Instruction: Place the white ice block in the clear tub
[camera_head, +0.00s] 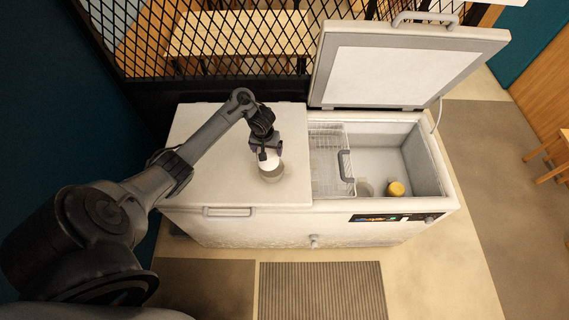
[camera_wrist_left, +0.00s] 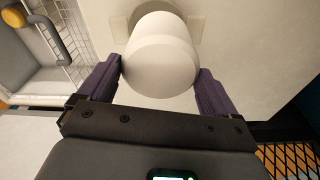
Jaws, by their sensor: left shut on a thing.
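The white ice block (camera_head: 269,158) is a smooth, rounded cylinder over the freezer's closed left lid. My left gripper (camera_head: 262,147) is shut on it from above. In the left wrist view the block (camera_wrist_left: 160,62) sits between the two dark purple fingers (camera_wrist_left: 158,88). The clear tub (camera_head: 272,175) shows as a greyish see-through wall right below the block on the lid. In the left wrist view a faint pale edge (camera_wrist_left: 196,28) shows behind the block. I cannot tell if the block is inside the tub or just above it. My right gripper is not in view.
The chest freezer's right lid (camera_head: 400,75) stands open. Inside are a wire basket (camera_head: 328,150) with a grey handle, a yellow-topped item (camera_head: 396,188) and a pale cup-like item (camera_head: 364,188). The closed lid (camera_head: 205,165) is clear around the tub. A mesh fence (camera_head: 230,45) stands behind.

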